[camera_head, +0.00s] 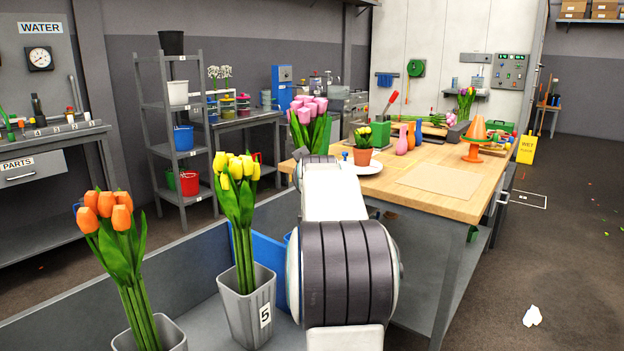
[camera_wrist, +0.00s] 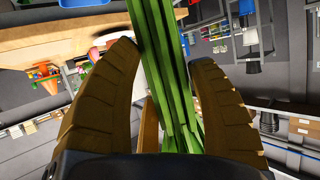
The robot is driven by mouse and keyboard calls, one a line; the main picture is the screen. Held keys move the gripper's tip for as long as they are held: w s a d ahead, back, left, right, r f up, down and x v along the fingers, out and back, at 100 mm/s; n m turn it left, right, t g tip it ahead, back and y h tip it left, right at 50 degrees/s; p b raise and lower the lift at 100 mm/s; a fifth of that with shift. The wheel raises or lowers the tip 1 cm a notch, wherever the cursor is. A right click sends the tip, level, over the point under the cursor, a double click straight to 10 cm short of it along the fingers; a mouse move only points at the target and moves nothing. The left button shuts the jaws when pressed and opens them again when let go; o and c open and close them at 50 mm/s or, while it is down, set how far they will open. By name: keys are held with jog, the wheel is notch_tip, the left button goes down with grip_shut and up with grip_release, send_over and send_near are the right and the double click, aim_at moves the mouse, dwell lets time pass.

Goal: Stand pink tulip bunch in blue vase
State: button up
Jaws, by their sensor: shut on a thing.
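The pink tulip bunch (camera_head: 309,108) shows its pink heads and green leaves above my arm in the head view. Its lower part is hidden there. In the wrist view my gripper (camera_wrist: 164,62) is shut on green stems (camera_wrist: 166,45), which run between its brown fingers. The flower heads are out of that view. A small blue vase (camera_head: 419,131) stands on the wooden table, beside an orange one and a pink one. The bunch is apart from it, to its left in the picture. My arm hides my gripper in the head view.
A potted plant (camera_head: 364,150) on a white plate stands near the table's left end. An orange cone-shaped thing (camera_head: 478,143) stands right of the vases. A bare board (camera_head: 440,181) lies in front. Yellow tulips (camera_head: 237,180) and orange tulips (camera_head: 104,212) stand in grey containers nearby.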

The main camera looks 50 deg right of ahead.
notch_tip(320, 180, down, 7)
jog(key=b, duration=0.6)
jog(key=shift+f, duration=0.2)
dwell(0.5)
jog(key=shift+f+b, duration=0.35)
jog(key=shift+b, duration=0.15)
jog(key=o, duration=1.7)
jog(key=v, duration=1.2)
jog(key=shift+f, duration=0.1)
dwell(0.5)
